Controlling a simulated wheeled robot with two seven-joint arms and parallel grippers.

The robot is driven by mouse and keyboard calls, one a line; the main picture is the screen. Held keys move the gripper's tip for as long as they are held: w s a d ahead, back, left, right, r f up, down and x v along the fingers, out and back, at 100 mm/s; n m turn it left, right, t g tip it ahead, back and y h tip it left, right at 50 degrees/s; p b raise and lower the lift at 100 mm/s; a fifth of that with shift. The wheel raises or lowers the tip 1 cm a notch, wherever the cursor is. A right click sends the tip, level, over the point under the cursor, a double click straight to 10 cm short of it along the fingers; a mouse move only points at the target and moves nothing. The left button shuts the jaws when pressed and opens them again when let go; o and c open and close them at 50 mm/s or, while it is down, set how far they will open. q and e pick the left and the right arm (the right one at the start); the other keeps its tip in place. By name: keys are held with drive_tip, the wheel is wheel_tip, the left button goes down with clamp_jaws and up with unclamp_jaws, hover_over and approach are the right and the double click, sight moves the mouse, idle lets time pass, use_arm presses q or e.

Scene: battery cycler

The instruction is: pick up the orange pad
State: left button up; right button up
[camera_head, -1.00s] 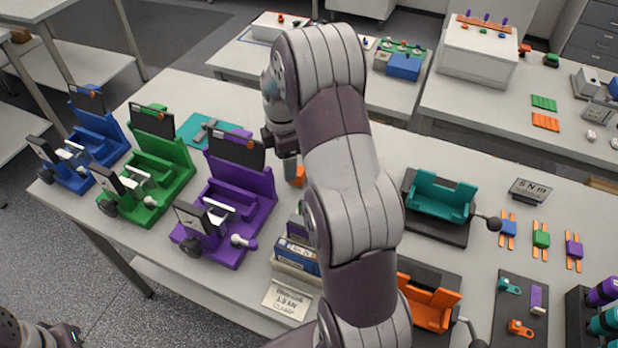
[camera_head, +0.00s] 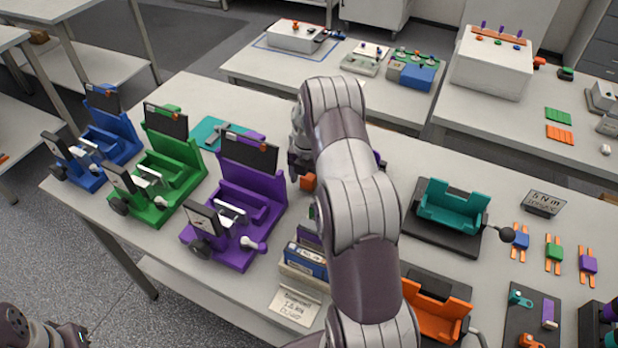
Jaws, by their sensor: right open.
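A small orange piece (camera_head: 308,182), which looks like the orange pad, lies on the bench right of the purple fixture (camera_head: 238,215). It is partly hidden by my right arm. My right gripper (camera_head: 299,170) is open, pointing down just beside and above the orange piece. Its fingers are mostly hidden behind my own arm, and I cannot tell whether they touch the piece. Part of my left arm shows at the bottom left corner, with its dark end (camera_head: 72,336) off the bench; its jaws are not clear.
Blue (camera_head: 110,142) and green (camera_head: 160,180) fixtures stand left of the purple one. A teal cradle (camera_head: 455,205) and an orange cradle (camera_head: 432,318) stand right of my arm. A box stack (camera_head: 303,262) stands near the front edge.

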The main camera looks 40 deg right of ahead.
sight(308, 177)
drive_tip(key=shift+f, duration=0.6)
drive_tip(key=c, duration=1.1)
drive_tip(key=shift+o, duration=0.2)
drive_tip(key=shift+r, duration=0.15)
wheel_tip(308, 177, up, 10)
drive_tip(key=shift+f+b, duration=0.25)
drive_tip(key=shift+b, duration=0.75)
drive_tip(key=shift+r, duration=0.15)
